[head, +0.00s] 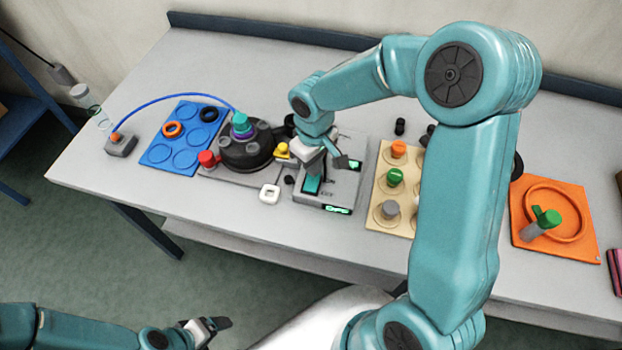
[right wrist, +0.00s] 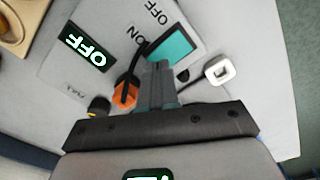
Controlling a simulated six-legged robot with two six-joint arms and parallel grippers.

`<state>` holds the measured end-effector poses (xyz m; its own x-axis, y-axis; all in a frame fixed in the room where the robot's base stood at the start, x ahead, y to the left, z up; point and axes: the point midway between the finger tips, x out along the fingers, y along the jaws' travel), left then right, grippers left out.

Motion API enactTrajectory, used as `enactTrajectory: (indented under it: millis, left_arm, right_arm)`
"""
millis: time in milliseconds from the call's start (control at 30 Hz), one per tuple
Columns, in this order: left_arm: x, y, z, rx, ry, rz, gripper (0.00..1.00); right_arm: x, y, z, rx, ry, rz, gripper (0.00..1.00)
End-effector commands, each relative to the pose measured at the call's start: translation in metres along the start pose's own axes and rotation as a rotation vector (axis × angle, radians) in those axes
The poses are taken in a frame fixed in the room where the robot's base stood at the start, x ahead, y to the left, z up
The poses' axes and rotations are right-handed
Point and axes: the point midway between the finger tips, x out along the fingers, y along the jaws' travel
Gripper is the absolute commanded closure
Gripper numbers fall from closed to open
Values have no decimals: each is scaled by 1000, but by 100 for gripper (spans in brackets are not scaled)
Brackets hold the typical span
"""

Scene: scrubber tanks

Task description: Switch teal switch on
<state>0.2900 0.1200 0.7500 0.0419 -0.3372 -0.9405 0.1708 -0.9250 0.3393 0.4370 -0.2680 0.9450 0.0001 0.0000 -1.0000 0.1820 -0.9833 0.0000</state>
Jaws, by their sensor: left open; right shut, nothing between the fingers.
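The teal switch (head: 312,184) is a teal rocker on a grey panel box (head: 343,188) in the middle of the table. In the right wrist view it shows as a teal rectangle (right wrist: 178,46) beside printed ON and OFF labels. A display (right wrist: 88,52) on the box reads OFF, and also shows at the box's front edge (head: 338,210). My right gripper (head: 332,160) is shut and empty over the box; its fingertips (right wrist: 160,68) appear close beside the teal switch. Contact cannot be told. My left gripper (head: 215,325) is open and empty, low in front of the table.
An orange knob with a black lever (right wrist: 125,93) is by the right fingertips. A white square ring (head: 270,193) lies left of the box. A round dark base (head: 247,150) and blue tray (head: 184,138) stand further left; a beige peg board (head: 398,218) stands right.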

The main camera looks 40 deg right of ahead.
Motion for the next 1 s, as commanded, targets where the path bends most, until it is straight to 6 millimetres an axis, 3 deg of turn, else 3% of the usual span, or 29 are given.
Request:
enactTrajectory:
  millis: [1000]
  left_arm:
    - [14, -5, 0, 0, 0, 0, 19]
  right_arm:
    - [16, 0, 0, 0, -1, 0, 100]
